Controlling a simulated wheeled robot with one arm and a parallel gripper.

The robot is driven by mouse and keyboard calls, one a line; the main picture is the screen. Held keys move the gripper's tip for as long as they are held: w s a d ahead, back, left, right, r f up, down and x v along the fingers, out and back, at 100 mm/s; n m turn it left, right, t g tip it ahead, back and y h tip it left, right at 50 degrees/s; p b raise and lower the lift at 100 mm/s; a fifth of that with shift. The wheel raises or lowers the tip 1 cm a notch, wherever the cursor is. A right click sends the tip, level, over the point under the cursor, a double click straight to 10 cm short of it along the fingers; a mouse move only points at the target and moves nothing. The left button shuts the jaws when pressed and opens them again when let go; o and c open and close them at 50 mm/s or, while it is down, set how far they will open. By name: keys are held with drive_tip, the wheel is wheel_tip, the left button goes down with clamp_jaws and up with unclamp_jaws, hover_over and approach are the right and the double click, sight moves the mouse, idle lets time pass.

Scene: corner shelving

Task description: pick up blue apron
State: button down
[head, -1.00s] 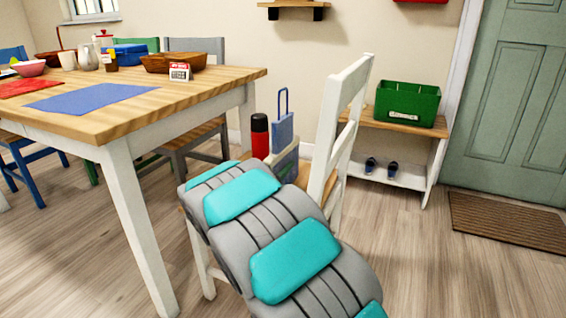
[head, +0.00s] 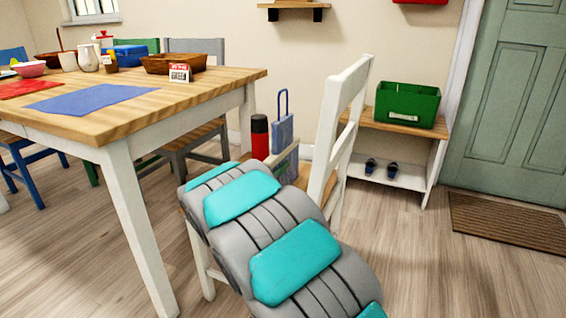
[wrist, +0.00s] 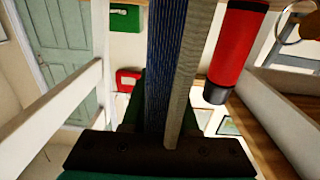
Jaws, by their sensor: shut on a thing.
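The blue apron (head: 282,134) shows in the head view as a flat blue shape with a thin loop on top, at the wooden chair (head: 342,125) beside the table. My gripper (head: 285,162) is just below it, partly hidden by my arm. In the wrist view the apron (wrist: 163,60) is a dark blue, finely striped strip running up the middle, with a grey-beige strip against its right side. My gripper is shut on the apron. Its lower part is hidden in the head view.
A red bottle with a black cap (head: 260,138) stands close to the left of the apron. The wooden table (head: 190,92) is at left. A low shelf (head: 395,172) with a green crate (head: 407,104) is behind the chair.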

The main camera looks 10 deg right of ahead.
sight(279, 154)
idle(0.3)
drive_tip(key=shift+r+p, duration=0.3)
drive_tip(key=shift+r, duration=0.5)
wheel_tip(279, 154, up, 2)
drive_tip(key=shift+r+p, duration=0.1)
drive_tip(key=shift+p, duration=0.25)
drive_tip(key=s+r+p, duration=0.1)
drive_tip(key=s, duration=1.5)
drive_tip(key=shift+r, duration=0.1)
